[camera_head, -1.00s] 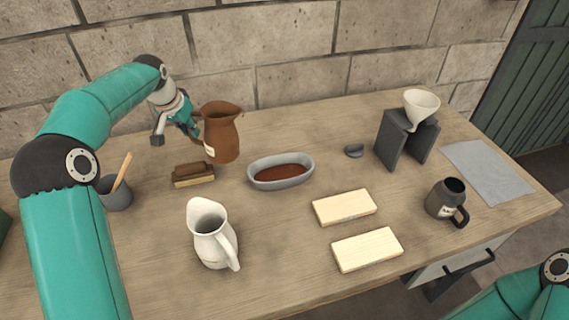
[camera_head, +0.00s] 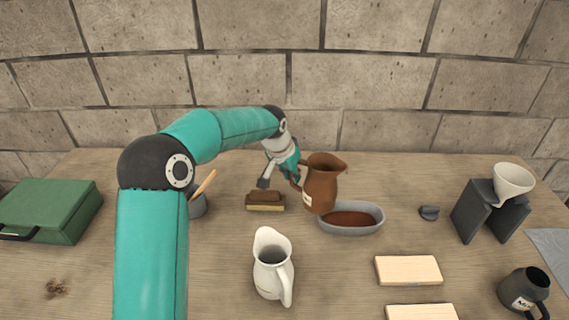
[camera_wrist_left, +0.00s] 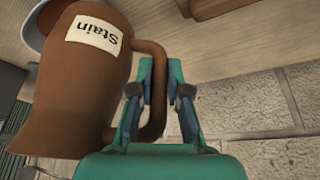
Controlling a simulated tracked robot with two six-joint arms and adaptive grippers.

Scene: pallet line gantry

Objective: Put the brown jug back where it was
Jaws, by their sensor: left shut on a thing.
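The brown jug (camera_head: 322,186) is upright and covers the back left rim of the grey oval dish in the head view. My left gripper (camera_head: 292,172) is shut on the jug's handle, on the jug's left side. In the left wrist view the brown jug (camera_wrist_left: 75,85) fills the left, with a pale label reading "Stain". Its handle lies between the fingers of my left gripper (camera_wrist_left: 160,88) there. The jug seems to be held above the table, but the gap under it is hard to tell. My right gripper is out of view.
The grey dish (camera_head: 368,230) with brown liquid is close by the jug. A brush (camera_head: 265,206), a grey pot (camera_head: 198,207) and a white jug (camera_head: 268,278) stand left. Pale blocks (camera_head: 408,270), a dark mug (camera_head: 522,288), a white funnel on a stand (camera_head: 513,180) and a green case (camera_head: 60,210) are farther off.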

